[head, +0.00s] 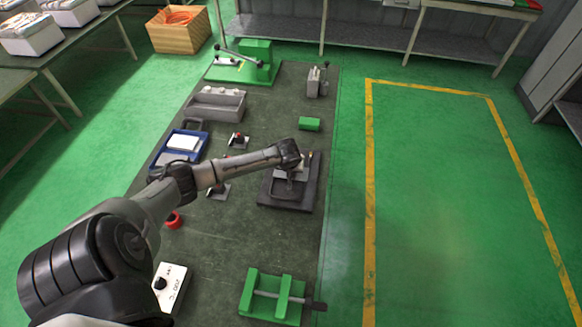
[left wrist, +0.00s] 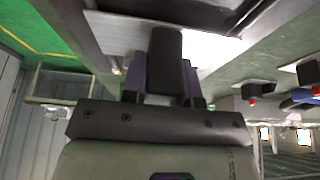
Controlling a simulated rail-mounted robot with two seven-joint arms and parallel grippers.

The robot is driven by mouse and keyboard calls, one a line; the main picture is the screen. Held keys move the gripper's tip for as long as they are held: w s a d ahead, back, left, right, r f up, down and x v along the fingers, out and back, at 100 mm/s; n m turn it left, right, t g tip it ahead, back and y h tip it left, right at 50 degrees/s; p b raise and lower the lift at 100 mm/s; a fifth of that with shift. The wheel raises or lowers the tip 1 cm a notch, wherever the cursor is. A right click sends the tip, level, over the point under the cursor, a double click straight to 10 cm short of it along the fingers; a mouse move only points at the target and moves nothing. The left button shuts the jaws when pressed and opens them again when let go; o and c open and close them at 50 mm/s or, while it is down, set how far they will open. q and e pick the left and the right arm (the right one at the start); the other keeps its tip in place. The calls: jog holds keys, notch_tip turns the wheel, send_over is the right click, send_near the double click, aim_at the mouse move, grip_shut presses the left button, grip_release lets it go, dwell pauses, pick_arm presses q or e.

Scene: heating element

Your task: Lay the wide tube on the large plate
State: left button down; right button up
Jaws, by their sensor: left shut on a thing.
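My left arm reaches in from the left in the head view. Its gripper (head: 291,168) is low over a dark square plate (head: 283,202) on the bench, which I take for the large plate. A pale, shiny surface (left wrist: 115,32) lies just beyond the finger. I cannot make out the wide tube clearly, nor whether the held thing touches the plate. My right gripper is not in view.
A green clamp (head: 275,297) stands at the bench's near end. A green block (head: 310,124), a grey holder (head: 217,104), a blue tray (head: 164,153), a red ring (head: 173,220) and a white box (head: 168,287) are around. Bare bench lies between the plate and the green clamp.

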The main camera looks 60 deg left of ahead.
pick_arm(q)
jog(key=c, duration=1.3)
grip_release()
jog(key=shift+f, duration=0.15)
jog(key=o, duration=0.4)
jog(key=shift+p+v, duration=0.9)
jog(key=shift+v, duration=5.2)
